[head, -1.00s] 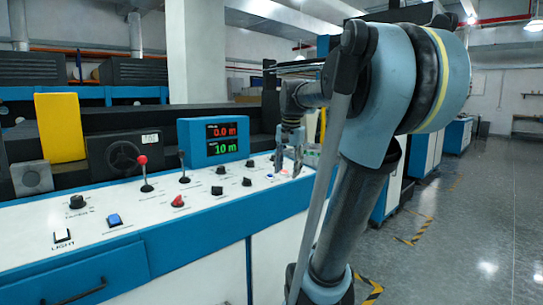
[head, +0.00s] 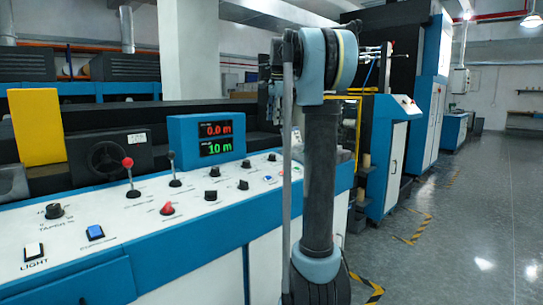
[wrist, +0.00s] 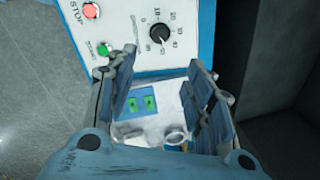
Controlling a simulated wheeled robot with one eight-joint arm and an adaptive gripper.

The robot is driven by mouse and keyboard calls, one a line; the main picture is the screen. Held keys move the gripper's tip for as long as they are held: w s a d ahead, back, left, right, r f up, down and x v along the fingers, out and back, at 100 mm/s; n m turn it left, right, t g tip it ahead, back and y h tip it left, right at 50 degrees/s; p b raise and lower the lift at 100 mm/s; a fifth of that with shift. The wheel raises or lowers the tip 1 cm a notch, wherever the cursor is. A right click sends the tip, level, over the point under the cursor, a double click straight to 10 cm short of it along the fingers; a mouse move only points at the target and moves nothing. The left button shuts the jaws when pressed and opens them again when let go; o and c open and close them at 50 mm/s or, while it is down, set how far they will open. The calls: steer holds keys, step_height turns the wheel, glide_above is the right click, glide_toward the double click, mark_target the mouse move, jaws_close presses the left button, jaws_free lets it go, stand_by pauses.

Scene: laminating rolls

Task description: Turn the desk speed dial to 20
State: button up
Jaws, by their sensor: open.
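In the wrist view a black dial (wrist: 159,34) sits on a white panel, with a printed scale around it that includes 10, 20, 30 and 40. I cannot read its pointer for certain. My gripper (wrist: 162,60) is open and empty, its two fingers apart just below the dial in the picture and not touching it. In the head view my gripper is mostly hidden behind my arm. The white desk (head: 120,212) carries several black knobs, one of them (head: 271,157) near the far end; I cannot tell for certain which matches the wrist view.
Next to the dial are a red STOP button (wrist: 91,11) and a green START button (wrist: 103,49). The desk also has a red-knobbed lever (head: 128,164), a red switch (head: 167,209) and a blue display box (head: 180,140) reading 0.0 m and 10 m. The floor at right is clear.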

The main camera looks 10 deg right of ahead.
mark_target(272, 155)
steer(key=f, duration=0.5)
steer(key=w+f, duration=0.1)
steer(key=f, duration=0.5)
steer(key=w+a+f, duration=0.1)
steer(key=f, duration=0.4)
steer(key=shift+w+f, duration=0.25)
steer(key=shift+f, duration=0.05)
steer(key=c, duration=1.1)
